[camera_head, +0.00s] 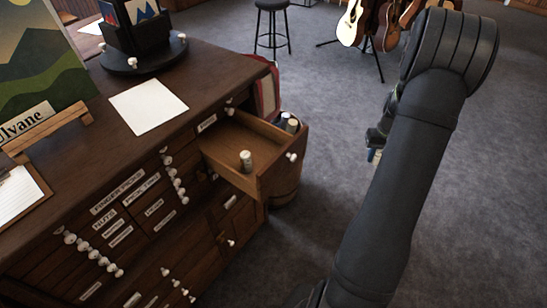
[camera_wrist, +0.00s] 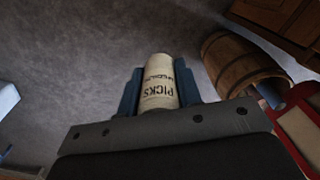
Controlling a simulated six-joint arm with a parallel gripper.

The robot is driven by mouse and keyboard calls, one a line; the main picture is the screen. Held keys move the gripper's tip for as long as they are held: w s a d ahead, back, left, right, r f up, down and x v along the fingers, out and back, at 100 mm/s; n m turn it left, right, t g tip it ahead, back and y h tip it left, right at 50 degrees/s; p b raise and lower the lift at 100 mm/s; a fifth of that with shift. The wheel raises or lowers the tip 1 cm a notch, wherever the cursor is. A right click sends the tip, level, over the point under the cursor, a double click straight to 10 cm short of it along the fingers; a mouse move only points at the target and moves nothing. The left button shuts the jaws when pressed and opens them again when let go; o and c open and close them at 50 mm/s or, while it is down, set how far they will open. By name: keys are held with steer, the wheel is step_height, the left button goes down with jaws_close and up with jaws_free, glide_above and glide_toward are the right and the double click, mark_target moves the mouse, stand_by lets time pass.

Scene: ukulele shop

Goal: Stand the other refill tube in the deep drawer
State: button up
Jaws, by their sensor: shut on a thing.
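In the head view the gripper (camera_head: 374,150) hangs over the floor to the right of the drawer, largely hidden by my arm; only a bit of the tube shows. The deep drawer (camera_head: 277,182) is pulled out of the wooden cabinet. Another refill tube (camera_head: 246,161) stands upright inside it, near its front-left side. Most of the drawer floor is bare.
Two small capped cylinders (camera_head: 291,125) show at the drawer's far right corner; I cannot tell whether they are inside. A wooden barrel (camera_wrist: 238,68) stands by the cabinet, close to a red thing (camera_wrist: 298,125). The counter holds a paper (camera_head: 148,106) and a dark display stand (camera_head: 135,60).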

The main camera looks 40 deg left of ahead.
steer(key=s+a+r+n, duration=0.2)
steer(key=a+r+n, duration=0.15)
steer(key=a, duration=0.85)
steer(key=s+a+r+n, duration=0.2)
steer(key=a+r+n, duration=0.15)
steer(key=a, duration=0.85)
steer(key=n, duration=0.6)
glide_above(265, 152)
step_height(265, 152, down, 6)
steer(key=shift+d+r, duration=0.1)
steer(key=shift+r, duration=0.15)
steer(key=shift+f, duration=2.3)
steer(key=shift+f, duration=0.1)
steer(key=o, duration=0.6)
steer(key=shift+f, duration=0.1)
steer(key=o, duration=0.4)
steer(key=shift+c, duration=0.2)
